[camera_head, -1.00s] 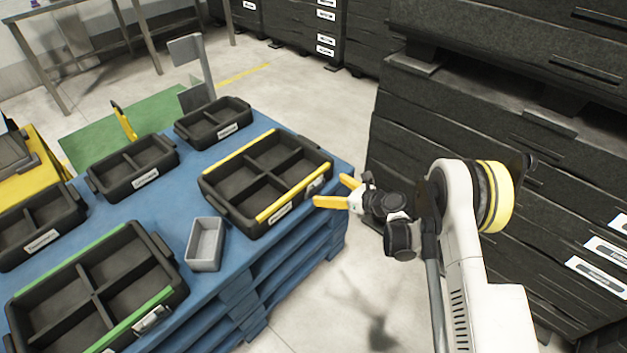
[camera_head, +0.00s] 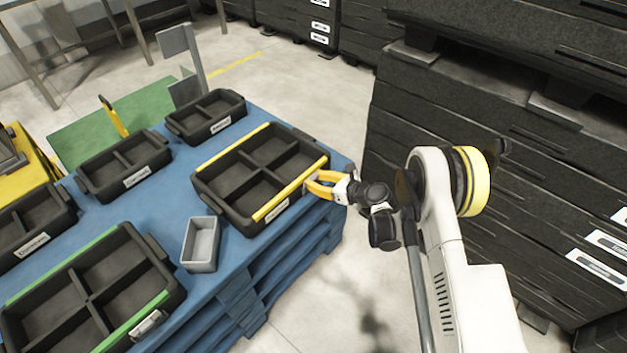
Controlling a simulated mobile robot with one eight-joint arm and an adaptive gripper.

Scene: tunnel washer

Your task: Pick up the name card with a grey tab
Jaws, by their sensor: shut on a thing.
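My gripper (camera_head: 312,186), with yellow fingers, is at the right end of the front wall of the yellow-edged black tray (camera_head: 229,213). Its fingers are closed on a small greyish piece there, which I take to be the name card with the grey tab. The fingers hide most of it, so its tab and writing cannot be made out. The piece still looks to be at the tray wall; I cannot tell whether it touches. A white label (camera_head: 276,210) is on the same wall, left of my gripper.
The tray stands on a blue pallet stack (camera_head: 262,257). A small grey bin (camera_head: 201,243) and a green-edged tray (camera_head: 60,262) are to its left. More black trays stand behind. Black stacked crates (camera_head: 480,130) rise on the right, with bare floor between.

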